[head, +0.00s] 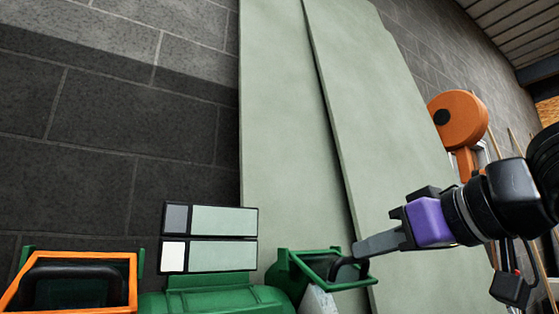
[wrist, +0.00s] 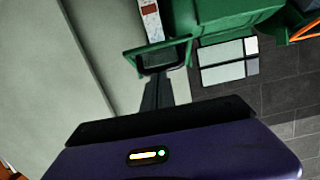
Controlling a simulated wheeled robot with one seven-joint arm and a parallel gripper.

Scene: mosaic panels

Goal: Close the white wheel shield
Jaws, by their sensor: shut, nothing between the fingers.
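A green machine like a bench grinder (head: 215,300) stands at the bottom of the head view, cut off by the edge. On its right is a green-framed shield (head: 325,284) with a dark opening, tilted outward. A white speckled piece (head: 318,302), perhaps the white wheel, shows beneath it; it also shows in the wrist view (wrist: 152,20). My gripper (head: 358,249) comes from the right, shut and empty. Its tips overlap the shield's near edge in both views; whether they touch cannot be told. The wrist view shows the shield's frame (wrist: 183,52) just beyond the fingertips (wrist: 158,82).
A second shield, orange-framed (head: 133,275), is on the machine's left. Two label panels (head: 222,220) with grey and white squares stand behind the body. Pale green boards (head: 290,120) lean against a dark block wall. An orange round object (head: 460,115) is behind my arm.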

